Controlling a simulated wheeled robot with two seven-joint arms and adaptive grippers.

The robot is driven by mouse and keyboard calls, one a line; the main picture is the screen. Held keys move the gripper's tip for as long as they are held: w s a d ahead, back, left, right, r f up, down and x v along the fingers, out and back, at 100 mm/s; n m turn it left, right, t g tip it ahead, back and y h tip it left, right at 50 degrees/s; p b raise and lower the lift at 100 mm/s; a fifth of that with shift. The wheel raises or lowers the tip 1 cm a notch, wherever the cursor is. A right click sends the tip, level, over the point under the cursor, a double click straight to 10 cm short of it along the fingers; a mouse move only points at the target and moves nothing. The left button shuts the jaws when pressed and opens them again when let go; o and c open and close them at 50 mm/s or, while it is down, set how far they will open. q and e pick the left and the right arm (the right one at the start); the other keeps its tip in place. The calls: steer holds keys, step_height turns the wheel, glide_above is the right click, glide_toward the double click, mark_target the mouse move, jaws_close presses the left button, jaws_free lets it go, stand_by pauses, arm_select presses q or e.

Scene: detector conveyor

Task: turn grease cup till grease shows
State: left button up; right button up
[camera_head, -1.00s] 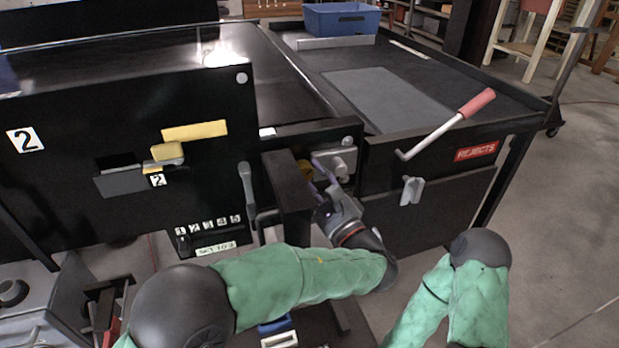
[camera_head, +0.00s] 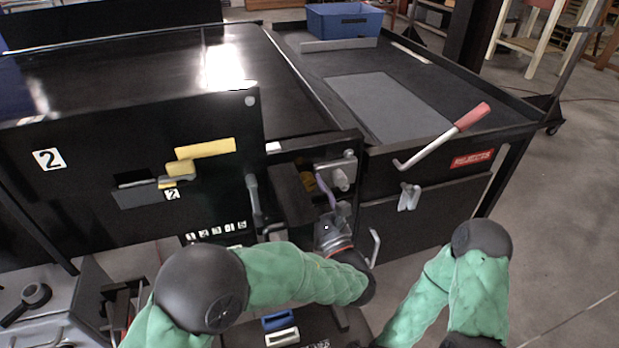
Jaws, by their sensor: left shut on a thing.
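A small brass-yellow part (camera_head: 308,181), which looks like the grease cup, sits in the dark recess between the conveyor and the reject table. It is mostly hidden by a black post and my fingers. My left gripper (camera_head: 327,192), with a purple finger pad, reaches into this recess and is shut at the brass part. I cannot see the contact clearly, nor any grease. A grey metal block (camera_head: 342,172) is just right of the fingers. My right arm's green sleeve shows at lower right, but its gripper is out of view.
A black post (camera_head: 291,194) stands close left of my left gripper. A red-handled lever (camera_head: 445,135) and a grey knob (camera_head: 409,196) are on the reject table's front, right. A blue bin (camera_head: 344,20) stands at the back. A panel marked 2 (camera_head: 130,165) fills the left.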

arm_select(q)
steer(key=m+t+h+p, duration=0.1)
steer(key=m+h+p, duration=0.1)
steer(key=m+p, duration=0.1)
steer(key=shift+m+h, duration=0.3)
steer(key=shift+m, duration=0.4)
steer(key=shift+f+m+t+h+p, duration=0.1)
steer(key=shift+m+t+h+p, duration=0.2)
steer(key=shift+m+h+p, duration=0.5)
steer(key=shift+s+m+y, duration=0.1)
steer(key=shift+m+y, duration=0.2)
steer(key=shift+m, duration=0.1)
steer(key=shift+f, duration=0.1)
steer(key=o, duration=1.1)
steer(key=shift+c, duration=0.2)
steer(key=shift+d, duration=0.1)
steer(key=shift+b, duration=0.3)
